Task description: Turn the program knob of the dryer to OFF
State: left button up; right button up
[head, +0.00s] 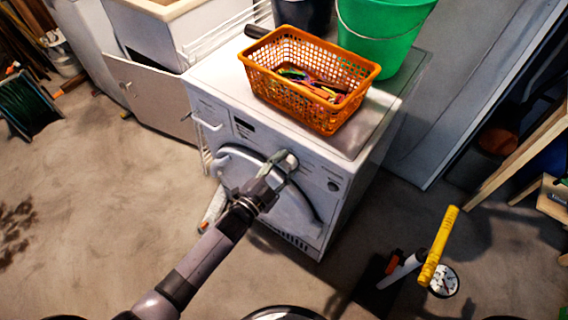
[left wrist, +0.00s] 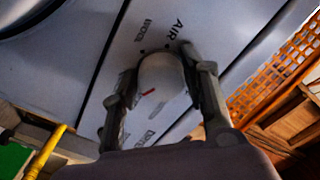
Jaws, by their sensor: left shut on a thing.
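The white dryer (head: 318,205) stands in the middle of the head view, its front turned toward me. Its program knob (head: 291,160) is on the upper front panel, partly covered by my gripper. In the left wrist view the pale round knob (left wrist: 163,88) has a red pointer mark. Printed labels around it include "AIR" and what looks like "WOOL"; part of the lower lettering is cut off, and I cannot read OFF. My left gripper (head: 277,165) is shut on the knob, one finger on each side, and it fills the left wrist view (left wrist: 158,75). My right gripper is not in view.
An orange basket (head: 300,95) with colourful pegs and a green bucket (head: 378,40) stand on the dryer top. The round dryer door (head: 238,170) is below the knob. A yellow-handled tool (head: 438,245) stands at the right.

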pick_arm(q)
jog(key=n, duration=0.6)
jog(key=shift+f+p, duration=0.1)
jog(key=shift+p, duration=0.2)
jog(key=n, duration=0.6)
jog(key=shift+s+d, duration=0.15)
jog(key=n+b, duration=0.1)
jog(key=n, duration=0.4)
jog(key=shift+d, duration=0.1)
jog(key=n+b, duration=0.2)
jog(key=n, duration=0.3)
jog(key=shift+s+n, duration=0.1)
jog(key=shift+n, duration=0.3)
jog(key=shift+d, duration=0.1)
jog(key=o, duration=1.1)
